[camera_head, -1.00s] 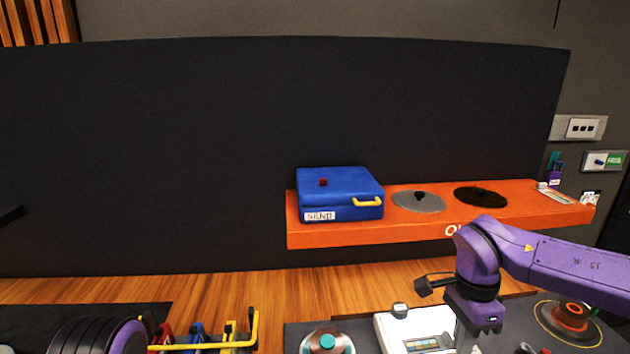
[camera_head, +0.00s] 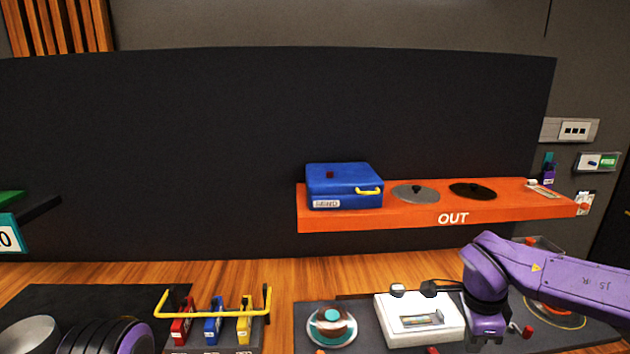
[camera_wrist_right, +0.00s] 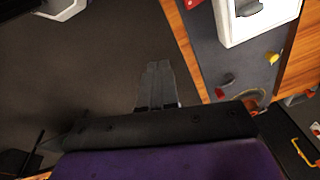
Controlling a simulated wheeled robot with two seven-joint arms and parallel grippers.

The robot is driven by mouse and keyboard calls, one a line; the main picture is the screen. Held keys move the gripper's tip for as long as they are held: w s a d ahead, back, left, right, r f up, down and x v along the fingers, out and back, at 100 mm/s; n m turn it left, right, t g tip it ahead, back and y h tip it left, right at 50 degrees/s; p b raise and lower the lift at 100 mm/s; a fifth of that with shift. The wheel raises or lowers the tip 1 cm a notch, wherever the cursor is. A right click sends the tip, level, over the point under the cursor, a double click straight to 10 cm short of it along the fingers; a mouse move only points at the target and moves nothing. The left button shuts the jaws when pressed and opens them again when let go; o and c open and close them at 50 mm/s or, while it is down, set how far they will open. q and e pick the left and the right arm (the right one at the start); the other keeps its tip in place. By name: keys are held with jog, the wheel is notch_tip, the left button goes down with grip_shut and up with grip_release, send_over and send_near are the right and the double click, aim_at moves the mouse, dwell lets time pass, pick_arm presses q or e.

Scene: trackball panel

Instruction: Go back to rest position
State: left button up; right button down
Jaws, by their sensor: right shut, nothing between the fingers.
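My right arm's purple wrist (camera_head: 487,310) comes in from the right in the head view, in front of the right part of the worktop. Its fingers are out of sight there, below the picture edge. In the right wrist view my right gripper (camera_wrist_right: 158,82) shows two grey fingers together, shut and empty, with bare dark floor behind them. A purple and black rounded part of my left arm (camera_head: 110,338) shows at the bottom left of the head view; my left gripper is out of view.
A white device (camera_head: 420,318) and a trackball (camera_head: 332,327) are on the dark panel near my right wrist. Coloured levers (camera_head: 213,328) stand behind a yellow bar (camera_head: 212,312). A blue case (camera_head: 343,187) sits on the orange OUT shelf (camera_head: 400,217). The wrist view shows the wooden table edge (camera_wrist_right: 183,45).

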jog(key=s+a+f+n+t+h+b, duration=0.1)
jog(key=s+f+n+t+h+b, duration=0.15)
jog(key=f, duration=0.95)
jog(key=s+a+f+n+t+h+b, duration=0.1)
jog(key=s+f+n+t, duration=0.15)
jog(key=f, duration=0.95)
jog(key=s+d+f+n+g+y+b, duration=0.1)
jog(key=s+f+n, duration=0.3)
jog(key=s+f, duration=0.4)
jog(key=s+d+f+n+g+b, duration=0.1)
jog(key=s+d+f+n+b, duration=0.1)
jog(key=s+f, duration=0.6)
jog(key=s+n+b, duration=0.1)
jog(key=s+n, duration=0.1)
jog(key=s, duration=0.5)
jog(key=shift+n+g+y+b, duration=0.3)
jog(key=shift+y+b, duration=0.05)
